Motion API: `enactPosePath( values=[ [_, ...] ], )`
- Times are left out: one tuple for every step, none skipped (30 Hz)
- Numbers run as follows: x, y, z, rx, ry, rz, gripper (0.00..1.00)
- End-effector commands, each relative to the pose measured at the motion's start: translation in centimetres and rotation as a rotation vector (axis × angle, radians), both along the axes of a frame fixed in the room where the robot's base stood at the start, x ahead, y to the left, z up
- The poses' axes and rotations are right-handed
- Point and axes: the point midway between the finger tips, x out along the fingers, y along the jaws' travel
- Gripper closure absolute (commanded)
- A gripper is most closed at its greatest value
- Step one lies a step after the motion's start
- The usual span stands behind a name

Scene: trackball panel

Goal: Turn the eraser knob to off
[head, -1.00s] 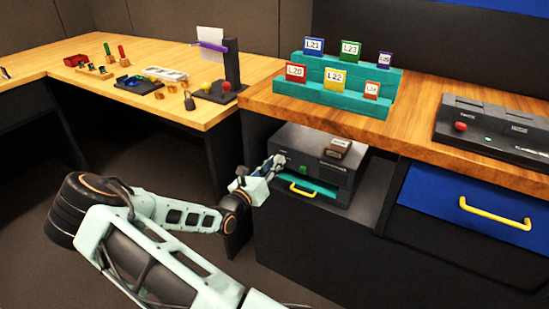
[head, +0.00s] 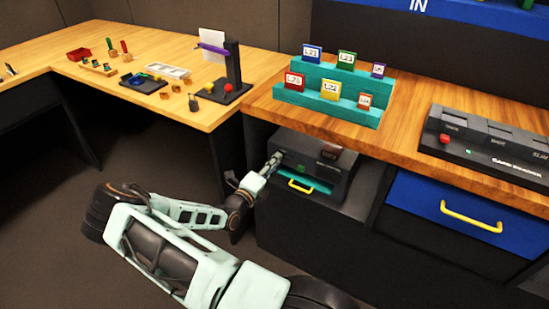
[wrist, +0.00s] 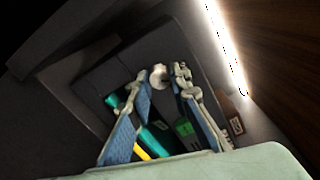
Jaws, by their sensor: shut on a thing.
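The eraser is a dark box (head: 312,152) on the shelf under the right-hand counter, with a teal drawer (head: 318,184) and a yellow handle (head: 300,187) on its front. My gripper (head: 275,158) is at the left end of the box's front. In the wrist view, the blue-padded fingers (wrist: 165,78) reach to the box front, one on each side of a small pale round knob (wrist: 158,72). They are closed on the knob. A green button (wrist: 183,127) shows beside the right finger. The knob is hidden behind my gripper in the head view, and its marking cannot be read.
The wooden counter (head: 410,100) overhangs the box closely. A teal stand (head: 330,105) with labelled cards and a dark switch unit (head: 485,145) stand on it. A blue drawer (head: 450,210) is at right. Open floor lies to the left.

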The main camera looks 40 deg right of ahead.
Motion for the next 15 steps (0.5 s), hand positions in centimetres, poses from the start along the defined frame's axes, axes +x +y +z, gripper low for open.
enactPosePath(
  values=[
    [-0.08, -0.02, 0.16, -0.016, 0.043, -0.001, 1.0],
    [-0.06, 0.0, 0.15, -0.027, 0.069, -0.001, 1.0],
    [-0.06, 0.0, 0.15, -0.041, 0.102, -0.001, 1.0],
    [-0.05, 0.0, 0.14, -0.051, 0.127, -0.001, 1.0],
    [-0.06, 0.0, 0.13, -0.062, 0.152, -0.001, 1.0],
    [-0.07, -0.01, 0.1, -0.075, 0.185, -0.001, 1.0],
    [-0.09, -0.02, 0.09, -0.085, 0.209, -0.001, 1.0],
    [-0.09, -0.01, 0.08, -0.095, 0.232, -0.001, 1.0],
    [-0.08, -0.01, 0.06, -0.107, 0.262, -0.001, 1.0],
    [-0.08, -0.01, 0.05, -0.115, 0.285, 0.0, 1.0],
    [-0.07, -0.01, 0.05, -0.123, 0.304, 0.0, 1.0],
    [-0.06, 0.0, 0.05, -0.134, 0.33, 0.0, 1.0],
    [-0.05, 0.0, 0.04, -0.142, 0.348, 0.0, 1.0],
    [-0.04, 0.0, 0.03, -0.149, 0.366, 0.0, 1.0],
    [-0.04, 0.0, 0.02, -0.158, 0.387, 0.0, 1.0]
  ],
)
